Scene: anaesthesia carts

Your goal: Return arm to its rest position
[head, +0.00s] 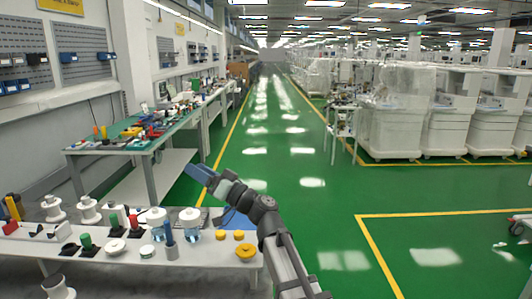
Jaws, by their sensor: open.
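My arm (270,225) reaches in from the bottom of the head view and bends up and to the left. My gripper (197,173) is at its far end, a blue shape pointing up and left. It appears above the far right part of the near white table (215,275). No object shows in it. The gap between its fingers is too small to make out clearly.
The near table holds white spools (88,210), jars (156,222), yellow discs (246,253) and a blue cylinder (170,242). A cluttered workbench (140,150) stands behind. Wrapped carts (395,125) line the right. The green floor (310,210) between is clear.

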